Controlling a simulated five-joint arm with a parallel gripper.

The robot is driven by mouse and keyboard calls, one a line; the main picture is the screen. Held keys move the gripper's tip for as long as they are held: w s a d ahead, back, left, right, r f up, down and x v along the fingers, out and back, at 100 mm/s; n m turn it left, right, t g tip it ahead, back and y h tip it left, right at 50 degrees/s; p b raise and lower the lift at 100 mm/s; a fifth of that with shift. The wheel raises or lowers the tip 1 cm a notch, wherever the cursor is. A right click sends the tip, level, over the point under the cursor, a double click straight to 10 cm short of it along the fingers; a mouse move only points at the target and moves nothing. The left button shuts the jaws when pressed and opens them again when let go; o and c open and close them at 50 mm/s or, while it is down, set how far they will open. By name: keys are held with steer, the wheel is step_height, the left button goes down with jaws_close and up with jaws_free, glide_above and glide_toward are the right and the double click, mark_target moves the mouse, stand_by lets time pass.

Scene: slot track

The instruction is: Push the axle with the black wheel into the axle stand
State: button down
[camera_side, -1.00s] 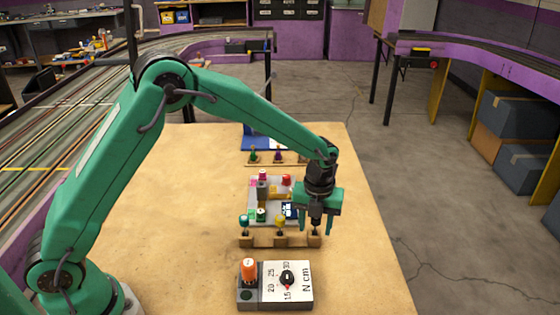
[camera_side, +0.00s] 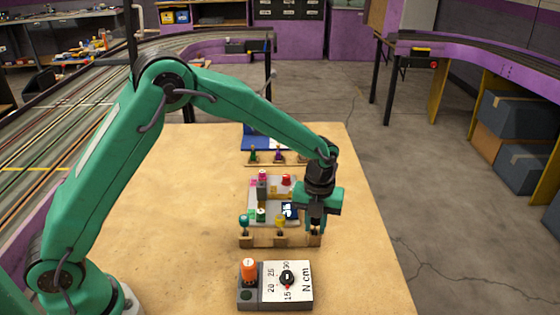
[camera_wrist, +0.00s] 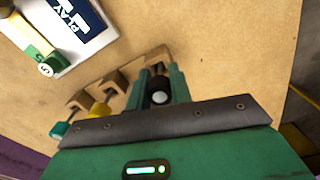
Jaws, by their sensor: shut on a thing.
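My gripper (camera_side: 317,229) points down at the right end of the front wooden axle stand (camera_side: 262,242). In the wrist view, my gripper's two green fingers (camera_wrist: 160,80) are shut on the axle with the black wheel (camera_wrist: 160,97). The wheel's pale round end faces the camera. The axle's lower part is hidden, so I cannot tell how deep it sits in the stand. The stand's wooden blocks also show in the wrist view (camera_wrist: 112,82). An axle with a teal wheel (camera_side: 244,221) and one with a yellow wheel (camera_side: 280,221) stand in its other places.
A grey torque gauge (camera_side: 247,296) with an orange knob stands in front. Behind the stand is a light tray (camera_side: 259,186) with coloured parts. Farther back are another wooden rack (camera_side: 265,160) and a blue item (camera_side: 256,141). The table is clear to the left.

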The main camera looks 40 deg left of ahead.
steer(key=shift+r, duration=0.45)
step_height(320, 180, up, 3)
steer(key=shift+w+r, duration=0.1)
steer(key=s+d+r, duration=0.7)
steer(key=s, duration=0.2)
steer(key=shift+d, duration=0.35)
steer(key=shift+w+f, duration=0.1)
steer(key=w+a+r+n, duration=0.1)
steer(key=w+a+n, duration=0.2)
steer(key=a, duration=1.1)
steer(key=w+a+r+n, duration=0.1)
steer(key=w+a+n, duration=0.2)
steer(key=w+a, duration=0.4)
steer(key=a, duration=0.8)
steer(key=shift+w, duration=0.4)
steer(key=shift+f, duration=2.85)
